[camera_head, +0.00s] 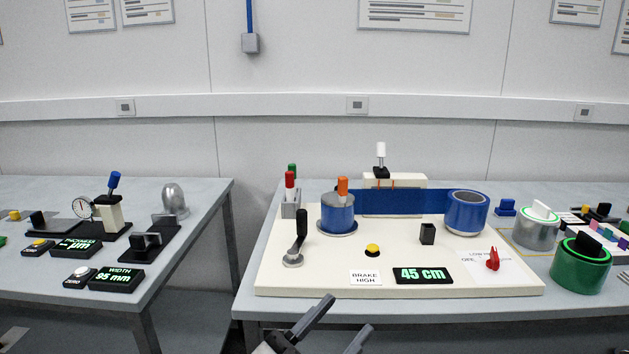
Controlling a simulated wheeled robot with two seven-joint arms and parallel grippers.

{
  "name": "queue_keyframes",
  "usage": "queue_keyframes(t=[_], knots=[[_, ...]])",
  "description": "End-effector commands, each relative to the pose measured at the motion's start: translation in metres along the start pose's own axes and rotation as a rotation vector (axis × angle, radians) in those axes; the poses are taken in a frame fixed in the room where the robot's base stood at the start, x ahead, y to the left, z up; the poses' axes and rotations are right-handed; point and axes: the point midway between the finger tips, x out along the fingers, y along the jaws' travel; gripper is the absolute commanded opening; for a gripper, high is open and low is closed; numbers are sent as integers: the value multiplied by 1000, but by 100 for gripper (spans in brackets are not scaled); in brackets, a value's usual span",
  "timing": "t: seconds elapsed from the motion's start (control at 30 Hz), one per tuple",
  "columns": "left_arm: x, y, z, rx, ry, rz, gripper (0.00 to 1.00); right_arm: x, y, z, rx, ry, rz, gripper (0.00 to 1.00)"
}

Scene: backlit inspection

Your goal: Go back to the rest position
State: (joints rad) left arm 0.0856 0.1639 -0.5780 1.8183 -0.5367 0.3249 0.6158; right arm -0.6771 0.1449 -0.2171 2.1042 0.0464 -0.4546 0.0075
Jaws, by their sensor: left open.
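My left gripper (350,314) shows at the bottom middle of the head view, in front of the right table's front edge. Its two dark fingers stand apart and point up and to the right. Nothing is between them, and it touches nothing that I can see. The rest of its arm is cut off by the lower picture edge. My right gripper is not in view.
The right table (450,307) bears a cream board (330,270) with blue rolls, a lever, a knob and a "45 cm" display (422,275). Green-edged rolls (580,265) stand at the right. The left table (50,292) holds gauges. A gap separates the tables.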

Motion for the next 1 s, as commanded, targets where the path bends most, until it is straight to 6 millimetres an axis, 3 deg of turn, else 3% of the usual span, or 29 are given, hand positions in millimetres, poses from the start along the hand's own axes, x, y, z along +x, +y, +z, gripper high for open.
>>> queue_keyframes(t=[0.1,0.2,0.3,0.4,0.5,0.63,1.0], knots=[[-74,-26,52,-81,-270,-271,51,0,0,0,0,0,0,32],[-141,-31,87,-136,-505,-414,51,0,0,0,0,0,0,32],[-205,-21,110,-188,-721,-492,51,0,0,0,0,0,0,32],[-255,-7,122,-235,-891,-525,51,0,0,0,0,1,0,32],[-288,6,126,-269,-1002,-531,51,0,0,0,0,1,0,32],[-307,15,127,-290,-1066,-530,51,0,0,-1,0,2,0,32],[-308,16,128,-292,-1072,-529,51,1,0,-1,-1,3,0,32]])
